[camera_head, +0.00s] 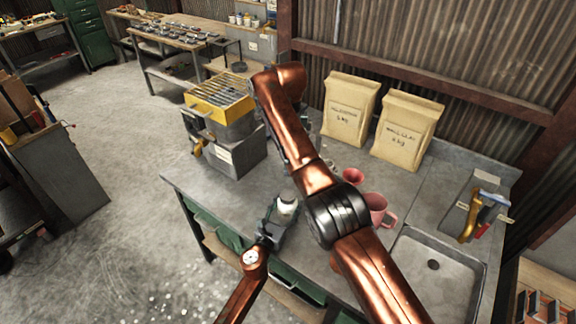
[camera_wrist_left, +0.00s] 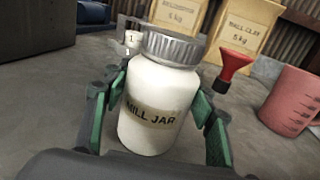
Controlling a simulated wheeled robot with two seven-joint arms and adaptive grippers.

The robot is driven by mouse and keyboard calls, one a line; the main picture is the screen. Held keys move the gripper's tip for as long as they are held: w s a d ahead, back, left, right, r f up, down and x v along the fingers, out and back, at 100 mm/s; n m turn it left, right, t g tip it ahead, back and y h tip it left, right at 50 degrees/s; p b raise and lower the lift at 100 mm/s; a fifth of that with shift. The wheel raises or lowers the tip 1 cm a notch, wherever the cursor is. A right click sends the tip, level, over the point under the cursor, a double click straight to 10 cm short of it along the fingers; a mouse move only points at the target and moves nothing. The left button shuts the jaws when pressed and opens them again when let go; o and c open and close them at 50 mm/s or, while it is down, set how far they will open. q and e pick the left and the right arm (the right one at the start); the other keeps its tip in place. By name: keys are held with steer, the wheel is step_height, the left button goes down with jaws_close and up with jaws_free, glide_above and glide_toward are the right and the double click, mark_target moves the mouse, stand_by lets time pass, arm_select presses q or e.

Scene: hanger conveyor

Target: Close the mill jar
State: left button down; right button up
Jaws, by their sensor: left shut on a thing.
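The mill jar (camera_wrist_left: 150,110) is a white, labelled jar standing upright on the bench, and in the head view it is a small white shape (camera_head: 286,206) near the bench's front edge. A grey ridged lid (camera_wrist_left: 173,47) sits on its mouth; I cannot tell how tight it is. My left gripper (camera_head: 274,225) is shut on the jar's body, with its green-padded fingers on either side in the left wrist view (camera_wrist_left: 165,120). My right arm reaches across the bench above and right of the jar, and its gripper is hidden.
A red funnel (camera_wrist_left: 235,66) and a pink mug (camera_wrist_left: 291,99) stand right of the jar. Two paper bags (camera_head: 349,106) (camera_head: 407,130) stand against the wall. A yellow-topped machine (camera_head: 238,158) is at the bench's left end, a sink (camera_head: 433,264) at the right.

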stand_by(0.3)
arm_select(q)
steer(key=c, duration=0.8)
jaws_free()
steer(key=v, duration=1.2)
